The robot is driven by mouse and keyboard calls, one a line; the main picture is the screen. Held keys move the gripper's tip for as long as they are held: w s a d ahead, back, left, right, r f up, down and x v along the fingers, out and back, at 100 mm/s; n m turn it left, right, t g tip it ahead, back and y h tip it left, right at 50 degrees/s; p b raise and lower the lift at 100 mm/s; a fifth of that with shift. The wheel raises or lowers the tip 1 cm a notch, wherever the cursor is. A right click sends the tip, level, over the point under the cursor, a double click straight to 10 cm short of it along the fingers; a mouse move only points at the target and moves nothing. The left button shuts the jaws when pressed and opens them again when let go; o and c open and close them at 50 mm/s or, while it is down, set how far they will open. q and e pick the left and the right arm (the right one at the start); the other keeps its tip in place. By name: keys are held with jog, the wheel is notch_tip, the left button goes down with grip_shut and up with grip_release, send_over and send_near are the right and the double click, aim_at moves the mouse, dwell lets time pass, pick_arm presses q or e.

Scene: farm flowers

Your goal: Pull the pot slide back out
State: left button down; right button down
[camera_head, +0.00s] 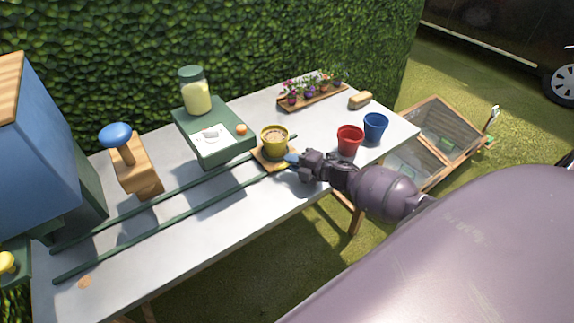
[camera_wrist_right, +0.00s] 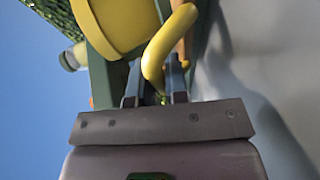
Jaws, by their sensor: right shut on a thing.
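The pot slide (camera_head: 262,160) is a small wooden plate at the right end of two long green rails (camera_head: 170,222). A yellow pot (camera_head: 274,136) with a light brown fill stands upright on it, and its yellow side also fills the upper left of the right wrist view (camera_wrist_right: 115,25). My right gripper (camera_head: 291,160) is at the slide's right edge. In the wrist view its fingers (camera_wrist_right: 155,85) are shut on a curved yellow handle (camera_wrist_right: 157,50). The handle's far attachment is hidden. My left gripper is not in view.
A blue machine (camera_head: 35,140) stands at the rails' left end. A wooden stand with a blue knob (camera_head: 116,134), a green box (camera_head: 215,150) and a jar (camera_head: 196,95) are behind the rails. Red (camera_head: 349,140) and blue (camera_head: 375,127) pots stand right of my gripper.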

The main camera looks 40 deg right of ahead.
jog(key=c, duration=1.1)
grip_release()
jog(key=shift+c, duration=0.2)
jog(key=v, duration=1.1)
jog(key=shift+w, duration=0.1)
